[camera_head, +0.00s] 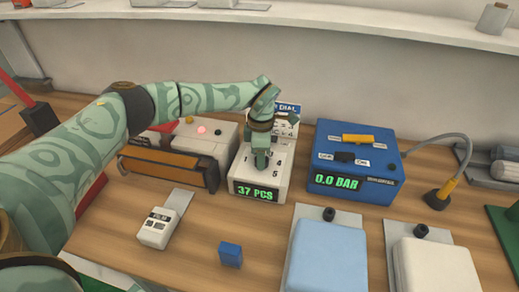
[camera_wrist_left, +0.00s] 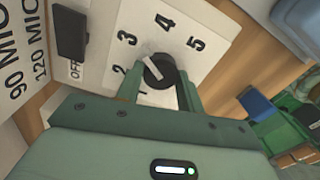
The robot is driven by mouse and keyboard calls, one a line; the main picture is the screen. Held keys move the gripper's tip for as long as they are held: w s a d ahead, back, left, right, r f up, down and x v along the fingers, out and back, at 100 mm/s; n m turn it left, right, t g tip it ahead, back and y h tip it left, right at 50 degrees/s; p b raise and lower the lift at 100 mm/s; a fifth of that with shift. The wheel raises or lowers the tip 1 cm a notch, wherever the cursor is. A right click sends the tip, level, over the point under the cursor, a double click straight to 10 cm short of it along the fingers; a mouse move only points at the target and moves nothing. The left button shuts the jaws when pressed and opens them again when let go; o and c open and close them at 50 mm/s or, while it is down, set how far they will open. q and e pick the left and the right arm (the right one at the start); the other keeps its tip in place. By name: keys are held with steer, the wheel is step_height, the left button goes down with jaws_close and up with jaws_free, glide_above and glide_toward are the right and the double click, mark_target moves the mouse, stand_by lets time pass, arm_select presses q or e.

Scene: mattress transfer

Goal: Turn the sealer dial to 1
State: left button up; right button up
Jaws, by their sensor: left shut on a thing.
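My left gripper (camera_wrist_left: 160,90) is shut on the dial, a finger on each side. In the head view my left gripper (camera_head: 261,158) reaches down onto the white box (camera_head: 278,182) with the green "37 PCS" display and hides the dial. My right gripper is not in view.
A blue box (camera_head: 388,155) reading "0.0 BAR" stands to the right. A white and orange machine (camera_head: 180,160) is at the left. A white handheld device (camera_head: 155,231), a blue block (camera_head: 230,254) and light-blue (camera_head: 328,258) and white (camera_head: 436,266) pads lie in front.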

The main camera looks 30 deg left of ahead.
arm_select(q)
steer(key=n+p, duration=0.1)
steer(key=n, duration=0.1)
steer(key=n+p, duration=0.3)
steer(key=n, duration=0.1)
steer(key=shift+r, duration=0.25)
steer(key=n+p, duration=0.2)
steer(key=n, duration=0.2)
steer(key=shift+p, duration=0.4)
steer(key=n+p, duration=0.2)
steer(key=n, duration=0.1)
steer(key=shift+d+n, duration=0.1)
steer(key=shift+n, duration=0.3)
steer(key=n+p, duration=0.2)
steer(key=n, duration=0.2)
steer(key=n+p, duration=0.2)
steer(key=n, duration=0.2)
steer(key=shift+f+t, duration=0.1)
steer(key=shift+t, duration=0.2)
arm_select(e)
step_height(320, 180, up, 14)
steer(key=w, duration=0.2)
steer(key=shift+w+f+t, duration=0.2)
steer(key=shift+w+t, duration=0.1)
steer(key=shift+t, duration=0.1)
arm_select(q)
steer(key=shift+n, duration=0.4)
steer(key=o, duration=1)
steer(key=shift+f, duration=0.1)
